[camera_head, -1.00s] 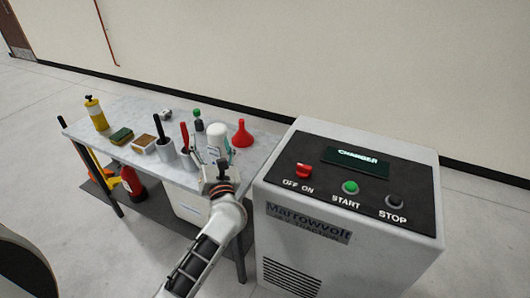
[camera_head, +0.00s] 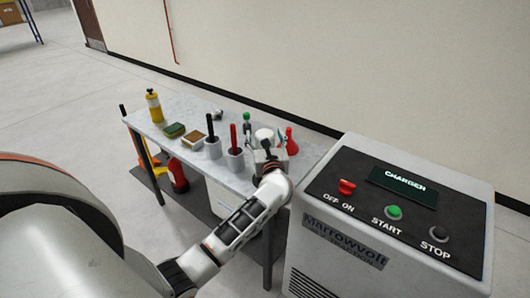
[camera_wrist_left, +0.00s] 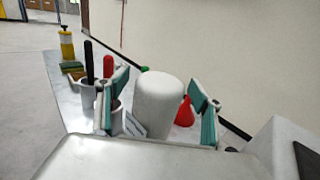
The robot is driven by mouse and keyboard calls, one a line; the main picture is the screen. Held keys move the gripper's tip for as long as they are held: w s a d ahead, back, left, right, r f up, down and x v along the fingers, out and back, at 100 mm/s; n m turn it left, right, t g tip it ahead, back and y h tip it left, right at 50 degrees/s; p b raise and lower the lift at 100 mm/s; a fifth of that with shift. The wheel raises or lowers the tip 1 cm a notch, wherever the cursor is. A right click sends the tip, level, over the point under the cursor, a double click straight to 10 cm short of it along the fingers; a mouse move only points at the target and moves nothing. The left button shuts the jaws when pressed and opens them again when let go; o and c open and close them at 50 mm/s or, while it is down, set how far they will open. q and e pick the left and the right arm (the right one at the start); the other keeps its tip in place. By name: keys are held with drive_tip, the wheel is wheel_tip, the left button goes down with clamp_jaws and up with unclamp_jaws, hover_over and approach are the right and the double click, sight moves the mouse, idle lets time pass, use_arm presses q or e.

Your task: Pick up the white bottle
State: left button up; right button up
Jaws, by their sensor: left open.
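The white bottle (camera_wrist_left: 158,104) stands upright in the left wrist view, between the two teal-padded fingers of my left gripper (camera_wrist_left: 157,108). The fingers are apart, with a visible gap on the bottle's right side; contact on its left side cannot be told. In the head view my left gripper (camera_head: 266,153) is at the right end of the table, and only the pale top of the bottle (camera_head: 264,134) shows behind it. The bottle's lower part is hidden by my gripper. My right gripper is in neither view.
The table (camera_head: 181,106) also holds a red funnel (camera_head: 291,143) right of the bottle, and two cups with black (camera_head: 210,127) and red (camera_head: 233,138) handles to its left. A sponge (camera_head: 174,130) and a yellow bottle (camera_head: 154,106) stand farther left. A charger cabinet (camera_head: 335,222) stands close right.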

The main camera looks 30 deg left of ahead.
use_arm(q)
drive_tip(key=c, duration=1.7)
drive_tip(key=shift+r, duration=0.1)
clamp_jaws()
